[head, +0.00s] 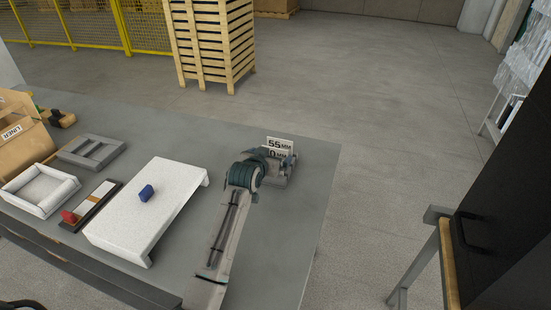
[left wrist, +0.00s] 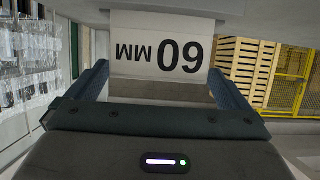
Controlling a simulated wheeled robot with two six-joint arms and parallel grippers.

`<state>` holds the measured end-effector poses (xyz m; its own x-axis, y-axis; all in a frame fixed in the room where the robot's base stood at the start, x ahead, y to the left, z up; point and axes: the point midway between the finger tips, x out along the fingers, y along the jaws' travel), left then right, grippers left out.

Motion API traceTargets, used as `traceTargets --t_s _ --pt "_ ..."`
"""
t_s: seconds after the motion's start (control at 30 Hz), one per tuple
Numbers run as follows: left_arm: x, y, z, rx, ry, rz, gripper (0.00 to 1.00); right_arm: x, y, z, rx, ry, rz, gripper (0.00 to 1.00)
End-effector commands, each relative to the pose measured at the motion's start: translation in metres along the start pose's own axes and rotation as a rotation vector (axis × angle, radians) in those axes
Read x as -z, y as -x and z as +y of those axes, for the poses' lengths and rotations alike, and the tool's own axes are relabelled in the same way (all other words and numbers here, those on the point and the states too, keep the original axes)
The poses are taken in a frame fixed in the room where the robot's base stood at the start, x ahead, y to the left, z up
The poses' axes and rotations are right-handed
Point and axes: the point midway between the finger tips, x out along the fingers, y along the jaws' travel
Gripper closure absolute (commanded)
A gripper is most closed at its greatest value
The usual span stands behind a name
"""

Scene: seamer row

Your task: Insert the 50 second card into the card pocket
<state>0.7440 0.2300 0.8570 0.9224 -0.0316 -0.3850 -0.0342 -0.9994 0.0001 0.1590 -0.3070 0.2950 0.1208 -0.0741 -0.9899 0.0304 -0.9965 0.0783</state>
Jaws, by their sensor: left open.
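A white card marked 55 MM (head: 280,143) stands upright near the far right corner of the grey table. A second card below and in front of it shows only part of its print, 0 MM, in the head view. In the left wrist view this card reads 60 MM (left wrist: 160,56), upside down. My left gripper (head: 279,160) is open, with its fingers on either side of the 60 MM card. A grey holder (head: 282,181) shows under the cards, mostly hidden by the gripper. No card marked 50 can be read. My right gripper is not in view.
A dark cabinet (head: 505,210) stands right, across open floor.

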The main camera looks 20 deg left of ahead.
Motion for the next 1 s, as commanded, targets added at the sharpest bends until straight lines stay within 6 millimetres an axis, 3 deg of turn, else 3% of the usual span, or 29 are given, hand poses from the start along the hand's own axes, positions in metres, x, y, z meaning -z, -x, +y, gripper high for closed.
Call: traceTargets --t_s 0.43,0.77,1.0 --pt "0.005 -0.046 0.002 0.0 0.0 -0.002 0.0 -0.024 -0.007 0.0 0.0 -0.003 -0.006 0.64" --pt "0.004 -0.053 0.002 0.0 0.0 -0.001 0.0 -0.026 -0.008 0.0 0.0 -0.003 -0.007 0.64" --pt "0.004 -0.053 0.002 0.0 0.0 -0.001 0.38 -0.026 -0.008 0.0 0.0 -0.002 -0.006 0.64"
